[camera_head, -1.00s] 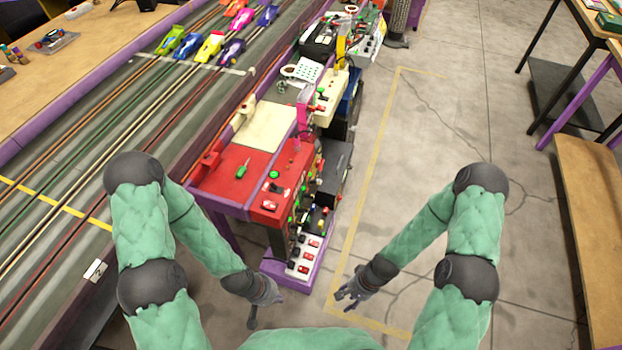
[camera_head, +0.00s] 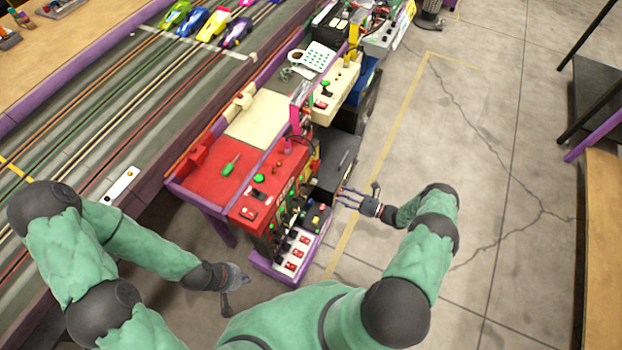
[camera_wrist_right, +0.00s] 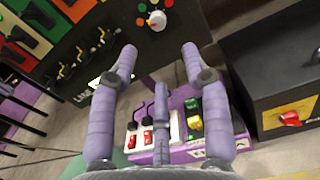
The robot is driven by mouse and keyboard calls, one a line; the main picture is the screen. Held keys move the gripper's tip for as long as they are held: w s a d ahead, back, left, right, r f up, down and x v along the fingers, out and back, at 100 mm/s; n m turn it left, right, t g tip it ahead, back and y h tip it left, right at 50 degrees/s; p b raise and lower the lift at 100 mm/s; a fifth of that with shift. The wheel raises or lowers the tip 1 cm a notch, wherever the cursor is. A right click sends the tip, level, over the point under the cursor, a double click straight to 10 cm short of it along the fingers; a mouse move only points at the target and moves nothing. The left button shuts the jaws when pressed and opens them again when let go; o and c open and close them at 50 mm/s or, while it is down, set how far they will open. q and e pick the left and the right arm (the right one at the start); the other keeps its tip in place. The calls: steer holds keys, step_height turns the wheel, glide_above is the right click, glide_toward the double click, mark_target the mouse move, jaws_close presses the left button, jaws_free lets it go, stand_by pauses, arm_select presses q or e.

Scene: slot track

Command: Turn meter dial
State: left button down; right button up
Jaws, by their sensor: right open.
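In the right wrist view a white dial knob (camera_wrist_right: 157,20), ringed by small coloured dots, sits on a dark panel at the top middle. My right gripper (camera_wrist_right: 160,50) is open and empty, its purple fingers spread below the knob in the picture and apart from it. In the head view my right gripper (camera_head: 346,198) is beside the right side of the red control station (camera_head: 255,200). The dial cannot be made out there. My left gripper (camera_head: 240,277) hangs low, left of the station's base; its fingers are too small to judge.
A black box with a red knob (camera_wrist_right: 290,118) stands right of the fingers. A white switch strip (camera_head: 296,255) lies on the purple base below. The slot track (camera_head: 100,130) with toy cars is at left. Concrete floor (camera_head: 470,150) at right is clear.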

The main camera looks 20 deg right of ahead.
mark_target(314, 182)
steer(key=b+x, duration=0.2)
steer(key=x, duration=0.8)
steer(key=shift+w+a, duration=0.2)
steer(key=shift+w, duration=0.1)
jaws_close()
